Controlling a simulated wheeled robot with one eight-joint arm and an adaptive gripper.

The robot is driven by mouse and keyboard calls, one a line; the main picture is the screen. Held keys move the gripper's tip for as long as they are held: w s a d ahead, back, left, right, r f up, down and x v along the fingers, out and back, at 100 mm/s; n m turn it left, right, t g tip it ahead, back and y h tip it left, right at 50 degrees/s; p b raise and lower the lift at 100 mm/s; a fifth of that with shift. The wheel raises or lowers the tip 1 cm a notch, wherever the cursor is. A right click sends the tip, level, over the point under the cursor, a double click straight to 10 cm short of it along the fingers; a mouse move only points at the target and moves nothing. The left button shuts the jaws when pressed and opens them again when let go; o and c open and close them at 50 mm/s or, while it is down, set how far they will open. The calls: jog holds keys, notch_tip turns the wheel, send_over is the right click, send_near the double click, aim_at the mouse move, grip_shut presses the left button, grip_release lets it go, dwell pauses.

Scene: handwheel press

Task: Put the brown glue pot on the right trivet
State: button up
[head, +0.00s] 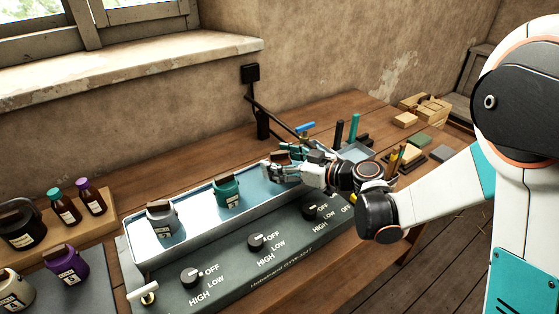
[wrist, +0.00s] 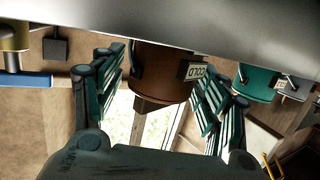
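The brown glue pot (wrist: 160,68) fills the middle of the wrist view, upside down in that picture, with a pale lettered label. In the head view only a brown bit of it (head: 281,156) shows above my fingers, at the right part of the long tray. My gripper (wrist: 160,85) has one finger on each side of the pot; whether both fingers press on it cannot be told. In the head view, my gripper (head: 283,165) reaches in from the right, low over the tray. I cannot pick out the right trivet for certain.
The long pale tray (head: 140,258) holds a grey pot (head: 162,218) and a teal pot (head: 228,190). A panel with three knobs (head: 257,242) fronts it. Purple (head: 67,266) and cream pots stand left. A black post (head: 262,122), upright tools and flat blocks stand behind and right.

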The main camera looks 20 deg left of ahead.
jog(key=shift+r, duration=0.15)
jog(key=shift+d+r, duration=0.1)
jog(key=shift+d, duration=0.2)
jog(key=p+v, duration=0.3)
jog(key=v, duration=0.8)
jog(key=shift+s+d, duration=0.15)
jog(key=shift+s, duration=0.05)
jog(key=shift+r, duration=0.1)
